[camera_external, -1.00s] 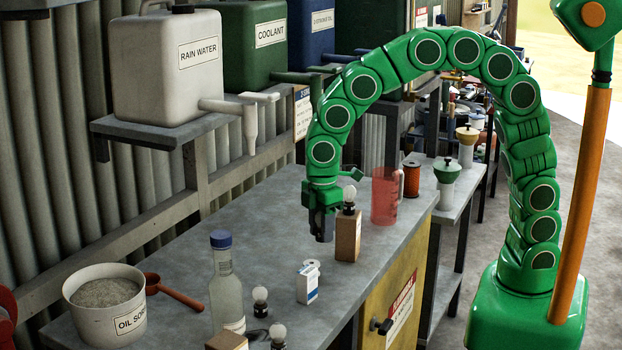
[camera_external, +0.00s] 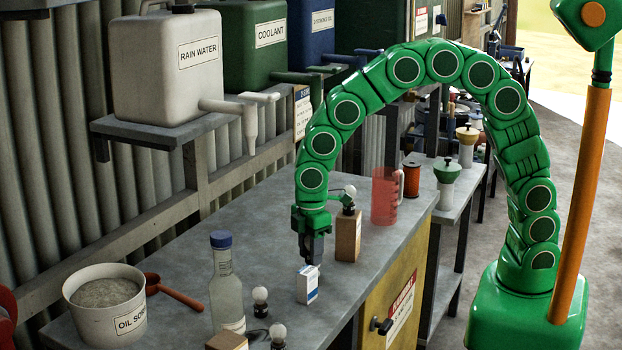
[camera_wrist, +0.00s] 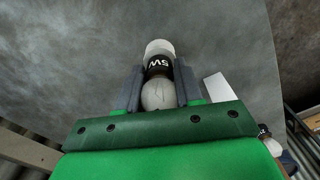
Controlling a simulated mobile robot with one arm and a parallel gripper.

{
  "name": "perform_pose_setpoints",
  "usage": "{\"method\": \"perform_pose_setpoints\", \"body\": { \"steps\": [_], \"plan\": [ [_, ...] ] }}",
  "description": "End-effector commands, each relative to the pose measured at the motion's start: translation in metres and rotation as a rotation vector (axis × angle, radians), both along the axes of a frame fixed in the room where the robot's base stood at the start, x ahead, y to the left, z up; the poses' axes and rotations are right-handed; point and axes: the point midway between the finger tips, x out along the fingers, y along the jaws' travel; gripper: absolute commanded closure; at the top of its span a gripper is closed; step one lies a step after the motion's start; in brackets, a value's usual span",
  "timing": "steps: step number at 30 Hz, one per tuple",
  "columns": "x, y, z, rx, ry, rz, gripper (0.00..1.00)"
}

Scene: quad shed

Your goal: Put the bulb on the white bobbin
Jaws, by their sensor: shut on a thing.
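My gripper (camera_external: 311,255) points down just behind a small white box with blue print (camera_external: 308,284). In the wrist view my gripper's fingers (camera_wrist: 159,76) are shut on a bulb (camera_wrist: 160,97) with a pale round glass and a black base marked 5W. A round white thing, seemingly the white bobbin (camera_wrist: 160,46), shows just beyond the black base, in line with it. I cannot tell whether base and bobbin touch. In the external view the held bulb and the bobbin are hidden by the fingers and the box.
The white box also shows close right of the fingers in the wrist view (camera_wrist: 219,87). A wooden block with a bulb on it (camera_external: 347,238), a red jug (camera_external: 384,198), a bottle (camera_external: 227,290) and another bulb (camera_external: 260,297) stand around.

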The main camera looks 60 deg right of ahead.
Motion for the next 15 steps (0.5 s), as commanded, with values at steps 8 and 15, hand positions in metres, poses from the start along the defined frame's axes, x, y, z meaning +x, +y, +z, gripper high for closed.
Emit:
{"method": "perform_pose_setpoints", "body": {
  "steps": [8,15],
  "plan": [
    [-0.0003,-0.0001,-0.003,0.0,0.001,0.0,0.54],
    [-0.0003,-0.0001,-0.003,0.0,0.001,0.0,0.39]
  ]
}}
